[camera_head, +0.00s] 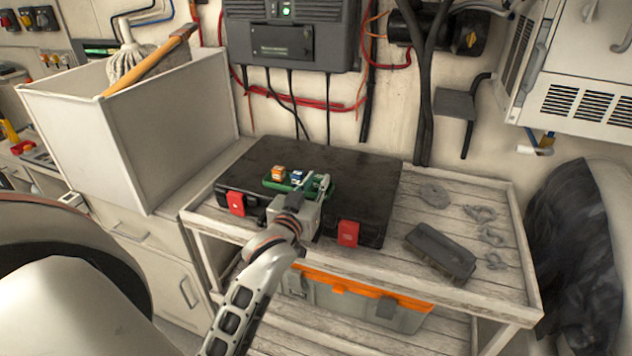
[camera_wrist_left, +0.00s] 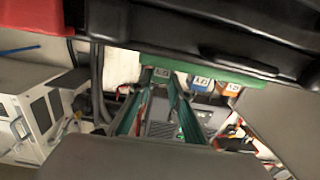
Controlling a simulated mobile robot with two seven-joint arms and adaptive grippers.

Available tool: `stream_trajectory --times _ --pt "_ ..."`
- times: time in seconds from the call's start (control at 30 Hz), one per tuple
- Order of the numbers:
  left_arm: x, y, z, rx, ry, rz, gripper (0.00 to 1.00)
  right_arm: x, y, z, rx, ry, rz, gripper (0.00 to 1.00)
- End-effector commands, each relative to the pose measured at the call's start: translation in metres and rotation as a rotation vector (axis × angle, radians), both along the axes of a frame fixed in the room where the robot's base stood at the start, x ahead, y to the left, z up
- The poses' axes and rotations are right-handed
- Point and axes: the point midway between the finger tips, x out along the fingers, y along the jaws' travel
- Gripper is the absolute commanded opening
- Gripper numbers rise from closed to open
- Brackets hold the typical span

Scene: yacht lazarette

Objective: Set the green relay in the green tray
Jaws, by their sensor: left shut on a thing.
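The green tray (camera_head: 268,184) lies on the black case; its green edge also shows in the left wrist view (camera_wrist_left: 245,77). An orange relay (camera_head: 278,173) and a blue relay (camera_head: 297,177) stand in it; the left wrist view also shows the blue relay (camera_wrist_left: 201,83) and the orange relay (camera_wrist_left: 230,88). My left gripper (camera_head: 320,183) is at the tray's right end, shut on the green relay (camera_wrist_left: 161,74), which appears at the tray beside the blue one. Whether it touches the tray floor cannot be told. My fingers hide it in the head view. My right gripper is not in view.
The black case (camera_head: 370,180) with red latches sits on a wooden bench top (camera_head: 405,250). A dark brush (camera_head: 440,250) and several grey shackles lie to its right. A white bin (camera_head: 85,140) with a mop stands left. A grey toolbox (camera_head: 350,300) is below.

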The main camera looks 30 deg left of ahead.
Motion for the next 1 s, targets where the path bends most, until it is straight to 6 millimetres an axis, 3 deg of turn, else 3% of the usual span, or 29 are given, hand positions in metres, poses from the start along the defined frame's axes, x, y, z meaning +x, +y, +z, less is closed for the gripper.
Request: stream_trajectory --times 0.03,0.1,0.5,0.67,1.0 --pt "0.000 0.000 -0.001 0.000 0.000 0.000 0.24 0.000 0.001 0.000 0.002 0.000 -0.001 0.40" --pt "0.000 0.000 -0.001 0.000 0.000 0.000 0.35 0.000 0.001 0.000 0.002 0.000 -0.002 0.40" --pt "0.000 0.000 0.004 0.001 0.000 0.000 0.35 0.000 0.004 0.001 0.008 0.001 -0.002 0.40" --pt "-0.022 -0.006 0.002 0.000 0.002 0.000 0.35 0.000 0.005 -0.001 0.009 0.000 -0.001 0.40" --pt "-0.089 -0.022 0.006 -0.001 0.003 0.001 0.35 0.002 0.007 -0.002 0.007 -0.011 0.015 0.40"
